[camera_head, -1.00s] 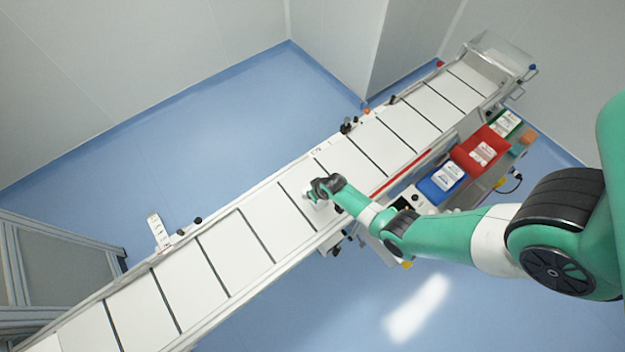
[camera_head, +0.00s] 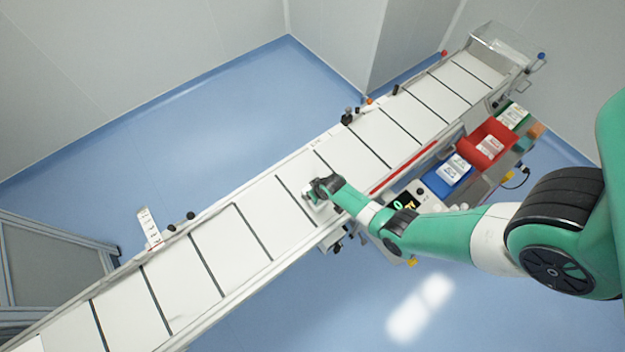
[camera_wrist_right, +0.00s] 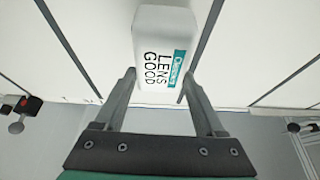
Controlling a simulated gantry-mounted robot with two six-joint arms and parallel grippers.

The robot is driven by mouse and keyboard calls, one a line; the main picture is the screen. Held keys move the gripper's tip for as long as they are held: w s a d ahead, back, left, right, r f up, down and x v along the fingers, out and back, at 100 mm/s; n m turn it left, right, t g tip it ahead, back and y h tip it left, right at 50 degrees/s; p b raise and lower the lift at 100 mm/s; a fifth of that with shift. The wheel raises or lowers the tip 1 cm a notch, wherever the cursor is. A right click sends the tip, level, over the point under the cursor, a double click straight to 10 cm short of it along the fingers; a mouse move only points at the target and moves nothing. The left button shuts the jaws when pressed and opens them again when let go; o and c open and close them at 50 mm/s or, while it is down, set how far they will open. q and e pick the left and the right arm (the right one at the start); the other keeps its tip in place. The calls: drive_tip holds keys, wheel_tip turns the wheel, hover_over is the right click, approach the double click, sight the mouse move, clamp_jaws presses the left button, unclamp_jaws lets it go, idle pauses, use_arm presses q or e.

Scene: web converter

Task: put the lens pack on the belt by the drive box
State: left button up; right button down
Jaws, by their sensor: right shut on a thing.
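In the right wrist view the lens pack (camera_wrist_right: 165,50), a white block printed "LENS GOOD" with a teal patch, sits between the fingers of my right gripper (camera_wrist_right: 158,88), which is shut on it. In the head view my right gripper (camera_head: 316,196) is over the middle of the white belt (camera_head: 235,245), near its front side. The pack shows there only as a small white patch and is mostly hidden by the gripper. Whether it touches the belt is unclear. My left gripper is not in view. I cannot tell for sure which part is the drive box.
Dark crosswise lines divide the belt, which looks clear elsewhere. Beside its right half stand a panel with a lit display (camera_head: 404,204), a blue bin (camera_head: 447,184), a red bin (camera_head: 474,153) and a green bin (camera_head: 517,112), holding white packs. A clear cover (camera_head: 503,43) stands at the far end.

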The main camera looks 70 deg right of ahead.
drive_tip(key=shift+f+b, duration=0.6)
unclamp_jaws()
drive_tip(key=p+v, duration=0.7)
drive_tip(key=v, duration=0.3)
drive_tip(key=shift+r+p, duration=0.3)
drive_tip(key=shift+r, duration=0.15)
drive_tip(key=shift+s+a+r+p, duration=0.1)
drive_tip(key=shift+s+r+p, duration=0.15)
drive_tip(key=shift+r+p, duration=0.15)
drive_tip(key=shift+f, duration=0.1)
